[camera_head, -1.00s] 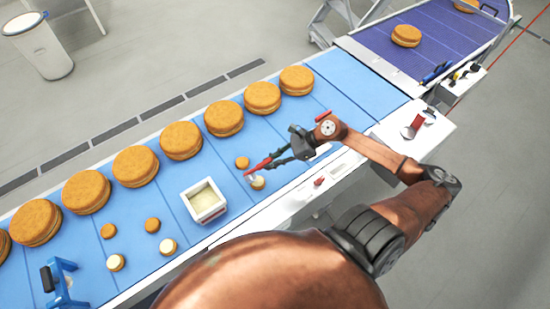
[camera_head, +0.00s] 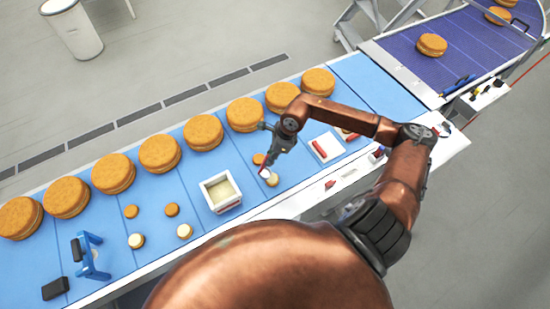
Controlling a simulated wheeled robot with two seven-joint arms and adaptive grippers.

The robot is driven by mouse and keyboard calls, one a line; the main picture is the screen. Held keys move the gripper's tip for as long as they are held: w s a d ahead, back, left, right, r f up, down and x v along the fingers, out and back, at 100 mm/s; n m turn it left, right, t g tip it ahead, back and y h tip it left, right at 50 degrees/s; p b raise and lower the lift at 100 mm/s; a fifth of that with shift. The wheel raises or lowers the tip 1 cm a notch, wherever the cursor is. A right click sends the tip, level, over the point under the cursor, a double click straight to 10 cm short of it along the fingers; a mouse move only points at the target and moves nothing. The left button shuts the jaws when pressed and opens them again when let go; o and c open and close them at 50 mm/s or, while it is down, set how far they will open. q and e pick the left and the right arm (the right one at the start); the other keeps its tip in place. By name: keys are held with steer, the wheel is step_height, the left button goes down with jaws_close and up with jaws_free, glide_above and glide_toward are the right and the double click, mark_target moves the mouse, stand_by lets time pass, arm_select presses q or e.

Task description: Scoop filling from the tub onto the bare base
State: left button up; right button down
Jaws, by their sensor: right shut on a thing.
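The white tub (camera_head: 232,203) of pale filling stands on the blue belt. My right gripper (camera_head: 273,158) is shut on the red-handled scoop (camera_head: 264,170), just right of the tub. The scoop hangs steeply, its pale end low over or beside a small pale-topped round (camera_head: 273,181); I cannot tell whether they touch or whether the scoop carries filling. A small brown round (camera_head: 258,158) lies just behind. To the left of the tub lie two small brown rounds (camera_head: 131,211) (camera_head: 172,209) and two pale-topped ones (camera_head: 136,241) (camera_head: 184,231). My left gripper is out of view.
A row of several big filled rounds (camera_head: 159,153) lines the belt's far side. A white tray (camera_head: 325,149) with a red item is to the right. A blue stand (camera_head: 95,262) and black block (camera_head: 55,289) are at left. A purple belt (camera_head: 455,50) is at upper right.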

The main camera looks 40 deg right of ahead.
steer(key=w+a+r+g+h, duration=0.2)
steer(key=a, duration=0.1)
steer(key=shift+w+r+h+p, duration=0.15)
steer(key=shift+r+h+p, duration=0.05)
steer(key=shift+h+p, duration=0.2)
steer(key=shift+d, duration=0.1)
stand_by(0.5)
